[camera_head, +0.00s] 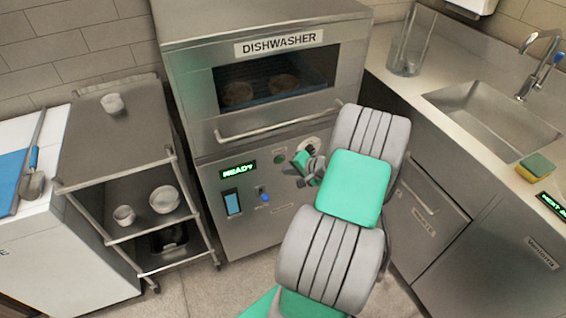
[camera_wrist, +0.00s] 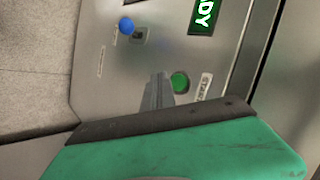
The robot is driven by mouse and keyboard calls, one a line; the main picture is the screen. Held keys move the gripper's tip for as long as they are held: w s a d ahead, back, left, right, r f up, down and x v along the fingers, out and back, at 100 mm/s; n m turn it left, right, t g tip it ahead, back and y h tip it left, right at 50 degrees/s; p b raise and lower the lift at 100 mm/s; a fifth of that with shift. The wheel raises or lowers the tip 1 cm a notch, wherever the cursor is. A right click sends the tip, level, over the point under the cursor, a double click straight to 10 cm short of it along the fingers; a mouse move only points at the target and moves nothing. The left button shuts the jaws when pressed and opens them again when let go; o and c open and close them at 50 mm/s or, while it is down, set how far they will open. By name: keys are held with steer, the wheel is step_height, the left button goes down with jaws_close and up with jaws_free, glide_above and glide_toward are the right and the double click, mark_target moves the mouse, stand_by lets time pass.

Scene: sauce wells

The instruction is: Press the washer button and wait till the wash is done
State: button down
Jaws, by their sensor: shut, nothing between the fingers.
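The dishwasher (camera_head: 190,90) stands at the back centre with its door closed. Bowls show inside through its window (camera_head: 275,80). Its display (camera_head: 238,170) reads READY in green and also shows in the wrist view (camera_wrist: 204,14). The green round button (camera_wrist: 179,82), beside a label that seems to read START, is on the front panel in the wrist view. In the head view my arm covers part of the panel. My gripper (camera_wrist: 157,88) is shut and empty, its tips just beside the green button in the picture. I cannot tell whether they touch the panel.
A blue knob (camera_wrist: 126,26) sits on the panel, with a blue-lit switch (camera_head: 233,202) left of it. A metal cart (camera_head: 110,135) with several bowls stands left. A sink (camera_head: 490,115), glass container (camera_head: 408,50) and sponge (camera_head: 537,166) are right. Floor shows below.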

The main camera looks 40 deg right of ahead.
steer(key=shift+w+d, duration=0.15)
steer(key=shift+w, duration=0.5)
stand_by(1.5)
steer(key=shift+w+d, duration=0.15)
steer(key=shift+w, duration=0.35)
steer(key=shift+w+d+b, duration=0.1)
steer(key=shift+w+b, duration=0.35)
stand_by(0.5)
steer(key=shift+s, duration=0.1)
steer(key=shift+s+a+p, duration=0.25)
steer(key=shift+s+p, duration=0.1)
steer(key=shift+s, duration=0.4)
steer(key=s, duration=0.2)
steer(key=s+a+p, duration=0.1)
steer(key=s, duration=0.1)
steer(key=shift+s+a, duration=0.2)
steer(key=shift+s, duration=0.2)
